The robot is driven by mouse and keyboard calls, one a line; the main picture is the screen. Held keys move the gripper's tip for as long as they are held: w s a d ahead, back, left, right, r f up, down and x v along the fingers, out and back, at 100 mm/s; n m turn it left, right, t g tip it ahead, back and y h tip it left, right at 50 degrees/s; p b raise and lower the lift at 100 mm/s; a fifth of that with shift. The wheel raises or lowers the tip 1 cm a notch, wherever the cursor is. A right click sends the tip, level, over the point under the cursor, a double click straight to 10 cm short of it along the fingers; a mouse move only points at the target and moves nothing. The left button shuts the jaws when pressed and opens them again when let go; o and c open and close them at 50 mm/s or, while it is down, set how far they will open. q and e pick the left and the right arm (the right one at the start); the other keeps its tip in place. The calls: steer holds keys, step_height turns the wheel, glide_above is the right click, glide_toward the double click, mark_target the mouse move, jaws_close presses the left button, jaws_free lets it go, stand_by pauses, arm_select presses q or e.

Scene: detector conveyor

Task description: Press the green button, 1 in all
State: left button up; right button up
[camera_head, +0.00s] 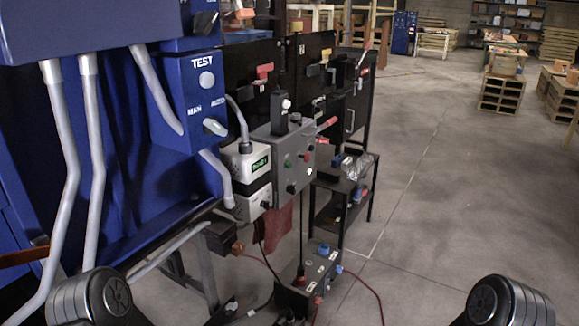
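A small green button (288,163) sits on the front of a grey control box (273,172), near the middle of the view. Red and black knobs or buttons are on the same face around it. Nothing covers the green button. Neither of my grippers is in view. Only dark rounded parts of my own arms show at the bottom left and bottom right corners, well apart from the grey box.
A blue panel (200,85) marked TEST, with grey conduits, stands at left. A white box with a green display (246,161) adjoins the grey box. A black shelf (343,183) stands behind. Another grey box (310,280) and cables lie low.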

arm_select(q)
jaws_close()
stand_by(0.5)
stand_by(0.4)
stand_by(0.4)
